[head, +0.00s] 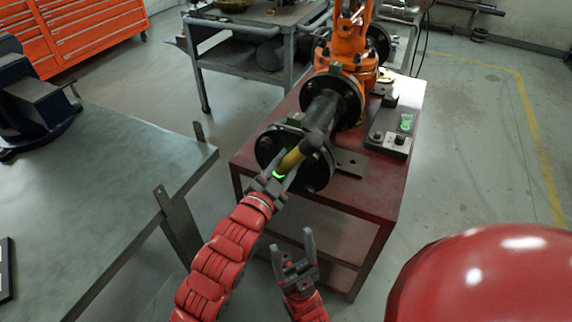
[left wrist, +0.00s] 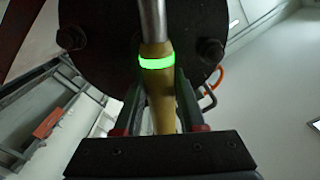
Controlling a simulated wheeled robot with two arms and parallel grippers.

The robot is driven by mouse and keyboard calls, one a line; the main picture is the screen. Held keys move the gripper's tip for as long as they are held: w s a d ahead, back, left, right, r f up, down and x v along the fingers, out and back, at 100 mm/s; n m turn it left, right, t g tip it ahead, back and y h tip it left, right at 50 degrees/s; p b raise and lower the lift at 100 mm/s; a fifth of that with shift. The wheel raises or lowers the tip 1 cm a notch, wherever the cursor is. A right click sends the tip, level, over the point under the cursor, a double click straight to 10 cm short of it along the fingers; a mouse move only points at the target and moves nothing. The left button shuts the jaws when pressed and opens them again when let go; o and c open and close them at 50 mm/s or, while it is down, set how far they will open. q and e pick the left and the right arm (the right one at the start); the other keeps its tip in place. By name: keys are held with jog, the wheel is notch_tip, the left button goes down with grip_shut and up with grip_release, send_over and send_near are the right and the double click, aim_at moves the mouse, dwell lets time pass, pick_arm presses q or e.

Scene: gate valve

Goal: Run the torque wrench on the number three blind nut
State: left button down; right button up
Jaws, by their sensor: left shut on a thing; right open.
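My left gripper (head: 275,179) is shut on the yellow handle of the torque wrench (head: 293,159), in front of the black blind flange (head: 268,148). The wrench points up toward the flange, its rounded dark end over the flange's right part. In the left wrist view the wrench (left wrist: 158,107) has a glowing green ring and a steel shaft running up across the flange (left wrist: 115,30). Two flange nuts show there, left (left wrist: 71,38) and right (left wrist: 211,50). I cannot tell which nut is number three, or whether the wrench is on one. My right gripper (head: 294,250) is open, empty and lower.
The flanged pipe joins an orange valve (head: 348,45) on a red table (head: 377,190). A grey-green workbench (head: 95,190) is at the left, a grey cart (head: 245,60) behind. Floor at the right is clear.

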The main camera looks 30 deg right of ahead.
pick_arm(q)
jog(key=shift+w+d+r+b, duration=0.1)
jog(key=shift+d+r+b, duration=0.1)
jog(key=shift+b, duration=0.25)
dwell(1.1)
jog(key=shift+a+b, duration=0.1)
jog(key=shift+b, duration=0.25)
dwell(0.9)
